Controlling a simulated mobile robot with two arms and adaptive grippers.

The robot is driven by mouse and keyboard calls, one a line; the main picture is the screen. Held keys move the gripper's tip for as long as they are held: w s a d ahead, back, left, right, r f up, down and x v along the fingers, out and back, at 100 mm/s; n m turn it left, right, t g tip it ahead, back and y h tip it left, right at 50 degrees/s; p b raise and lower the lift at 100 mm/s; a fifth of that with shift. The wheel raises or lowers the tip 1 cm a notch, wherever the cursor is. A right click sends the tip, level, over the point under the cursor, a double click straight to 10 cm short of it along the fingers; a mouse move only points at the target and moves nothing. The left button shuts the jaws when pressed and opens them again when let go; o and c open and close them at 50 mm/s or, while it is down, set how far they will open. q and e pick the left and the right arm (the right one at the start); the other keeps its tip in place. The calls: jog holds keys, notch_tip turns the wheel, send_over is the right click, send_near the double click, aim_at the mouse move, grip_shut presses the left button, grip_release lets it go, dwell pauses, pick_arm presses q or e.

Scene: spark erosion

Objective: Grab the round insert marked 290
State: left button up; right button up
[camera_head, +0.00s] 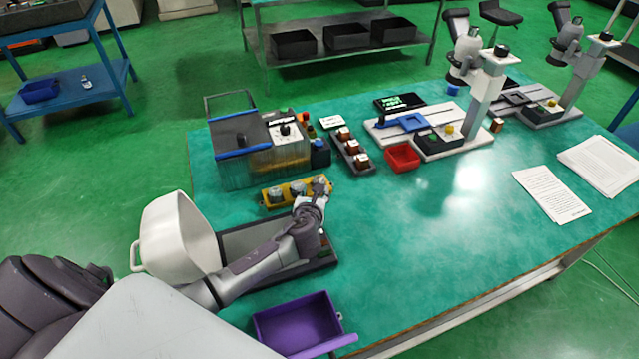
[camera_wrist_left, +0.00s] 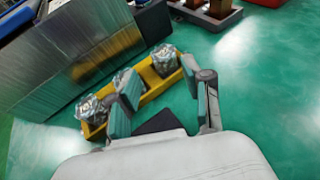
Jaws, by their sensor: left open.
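A yellow tray (camera_head: 283,203) on the green table holds 3 round silvery inserts in a row: a left one (camera_head: 274,195), a middle one (camera_head: 298,188) and a right one partly behind my gripper. The wrist view shows the tray (camera_wrist_left: 151,93) with the left insert (camera_wrist_left: 91,107), the middle insert partly covered by a finger, and the right insert (camera_wrist_left: 164,59). No 290 marking is readable. My left gripper (camera_head: 314,192) is open at the tray's right end. In the wrist view its fingers (camera_wrist_left: 160,78) are apart, with the right insert just beyond their tips. My right gripper is not visible.
A metal tank (camera_head: 237,170) stands behind the tray. A white container (camera_head: 172,240) and a purple bin (camera_head: 297,325) are near my left arm. A red bin (camera_head: 402,158) and microscope stands are farther back. The table's middle right is clear.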

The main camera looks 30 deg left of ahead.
pick_arm(q)
jog(key=x, duration=0.3)
jog(key=shift+d, duration=0.1)
jog(key=x, duration=0.3)
jog(key=shift+w+f, duration=0.2)
jog(key=shift+w+f+b, duration=0.15)
jog(key=shift+w+b, duration=0.15)
jog(key=shift+w, duration=0.05)
jog(key=shift+s, duration=0.1)
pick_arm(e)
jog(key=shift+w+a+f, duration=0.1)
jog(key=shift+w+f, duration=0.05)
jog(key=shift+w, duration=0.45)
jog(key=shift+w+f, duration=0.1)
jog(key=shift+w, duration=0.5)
pick_arm(q)
jog(key=shift+c, duration=1)
grip_shut()
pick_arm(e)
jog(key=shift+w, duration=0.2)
